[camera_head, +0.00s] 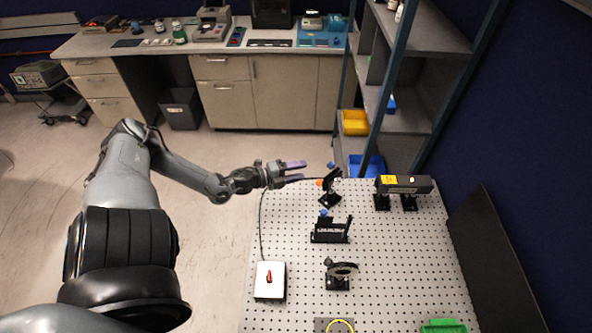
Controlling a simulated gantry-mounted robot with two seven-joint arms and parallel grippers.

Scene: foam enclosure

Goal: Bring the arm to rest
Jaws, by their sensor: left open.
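My left arm comes in from the left and reaches toward the far left corner of the perforated board (395,280). My left gripper (303,171) is open, with its purple-tinted fingers pointing right. Nothing shows between the fingers. It is near a small black mount (330,190) on the board; I cannot tell whether they touch. My right gripper does not show in this view.
On the board stand a black and yellow device (403,185), a black holder (331,231), a curved mount (340,273) and a white box with a red switch (269,281). A metal shelf (425,80) rises behind. Open floor (215,240) lies left of the board.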

